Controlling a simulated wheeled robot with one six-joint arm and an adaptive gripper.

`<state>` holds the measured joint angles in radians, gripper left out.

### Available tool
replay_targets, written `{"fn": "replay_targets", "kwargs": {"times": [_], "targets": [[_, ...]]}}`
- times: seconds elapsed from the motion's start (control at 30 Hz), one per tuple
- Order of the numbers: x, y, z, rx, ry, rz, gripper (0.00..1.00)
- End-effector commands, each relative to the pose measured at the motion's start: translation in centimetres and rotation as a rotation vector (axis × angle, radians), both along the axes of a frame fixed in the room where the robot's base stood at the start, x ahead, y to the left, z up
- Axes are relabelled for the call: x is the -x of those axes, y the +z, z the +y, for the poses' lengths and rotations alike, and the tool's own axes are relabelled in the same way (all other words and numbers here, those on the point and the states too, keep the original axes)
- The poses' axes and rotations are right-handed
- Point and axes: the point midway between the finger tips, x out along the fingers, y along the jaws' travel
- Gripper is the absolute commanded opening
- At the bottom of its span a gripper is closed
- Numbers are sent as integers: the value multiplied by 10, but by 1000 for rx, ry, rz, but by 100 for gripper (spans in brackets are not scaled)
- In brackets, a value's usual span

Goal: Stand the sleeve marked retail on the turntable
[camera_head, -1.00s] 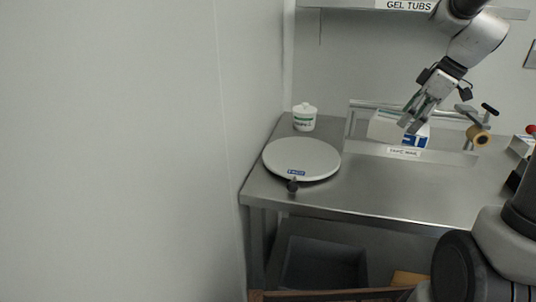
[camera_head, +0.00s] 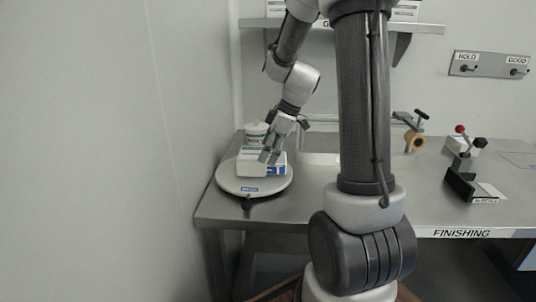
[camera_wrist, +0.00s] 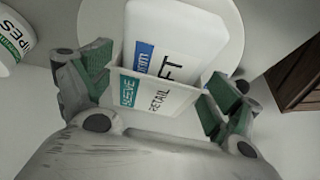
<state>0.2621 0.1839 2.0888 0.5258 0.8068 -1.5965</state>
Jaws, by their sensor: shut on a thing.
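I cannot tell whether the sleeve touches the disc. The fingers hide part of its right end in the head view.
A white wipes tub (camera_head: 256,133) stands just behind the turntable; it also shows in the wrist view (camera_wrist: 14,40). A roll on a clamp stand (camera_head: 414,140) and a black fixture (camera_head: 462,180) stand further right on the steel bench (camera_head: 440,205). A wall lies left.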

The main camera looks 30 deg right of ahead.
Motion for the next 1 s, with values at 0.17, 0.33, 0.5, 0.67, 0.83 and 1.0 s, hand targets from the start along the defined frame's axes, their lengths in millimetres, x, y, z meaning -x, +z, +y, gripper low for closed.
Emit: {"fn": "replay_targets", "kwargs": {"times": [0.17,0.33,0.5,0.67,0.83,1.0], "targets": [[0,-8,0,1,1,-1,68],[0,-9,0,0,1,0,68],[0,-10,0,0,1,0,100],[0,-10,0,0,1,0,100],[0,-7,0,1,1,-1,100],[4,13,-7,0,-2,-4,100]]}}
